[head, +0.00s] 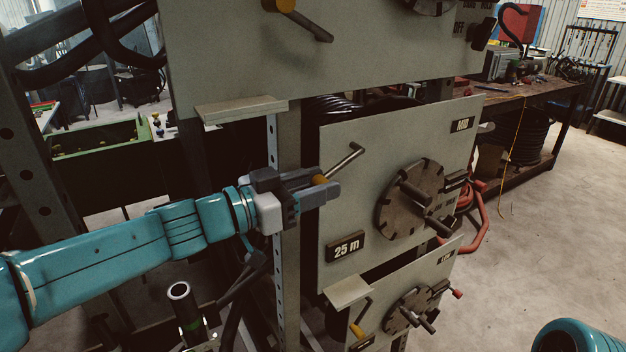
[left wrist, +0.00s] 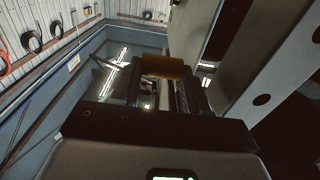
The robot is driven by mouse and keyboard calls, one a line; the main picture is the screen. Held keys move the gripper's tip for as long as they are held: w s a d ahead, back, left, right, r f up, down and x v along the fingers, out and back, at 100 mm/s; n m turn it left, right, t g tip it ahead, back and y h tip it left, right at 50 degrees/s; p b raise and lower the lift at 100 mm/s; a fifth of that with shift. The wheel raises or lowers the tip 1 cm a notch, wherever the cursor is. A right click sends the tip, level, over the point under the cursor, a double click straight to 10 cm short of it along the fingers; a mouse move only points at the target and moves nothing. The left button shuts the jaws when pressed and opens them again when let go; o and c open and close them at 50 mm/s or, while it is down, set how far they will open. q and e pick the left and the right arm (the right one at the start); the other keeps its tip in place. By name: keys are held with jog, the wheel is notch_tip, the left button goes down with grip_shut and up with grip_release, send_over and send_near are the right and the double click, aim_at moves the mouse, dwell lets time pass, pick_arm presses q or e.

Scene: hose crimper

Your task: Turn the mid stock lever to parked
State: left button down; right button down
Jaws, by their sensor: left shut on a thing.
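The mid stock lever (head: 343,163) is a thin metal rod near the upper left of the grey panel labelled MID (head: 350,212). It slopes down to the left from its pivot to a yellow knob (head: 320,179). My left gripper (head: 328,186) is shut on that knob, beside the panel's left edge. In the left wrist view the yellow knob (left wrist: 163,66) sits between the fingertips; the rest of the lever is hard to make out there. No parked mark is readable. My right gripper is out of view.
A dark round die wheel (head: 409,198) with handles stands out from the mid panel. A "25 m" plate (head: 345,246) is below the lever. A small ledge (head: 241,108) is above my left arm. A lower panel (head: 440,268) and a steel post (head: 288,230) are close by.

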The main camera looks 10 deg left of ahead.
pick_arm(q)
jog(key=shift+w+d+f, duration=0.15)
jog(key=shift+d+f, duration=0.1)
jog(key=shift+f, duration=0.4)
jog(key=shift+w+d+f, duration=0.15)
jog(key=shift+d+f, duration=0.05)
jog(key=shift+f, duration=0.45)
jog(key=c, duration=0.6)
grip_release()
jog(key=shift+o, duration=0.2)
jog(key=shift+r, duration=0.15)
jog(key=shift+r, duration=0.15)
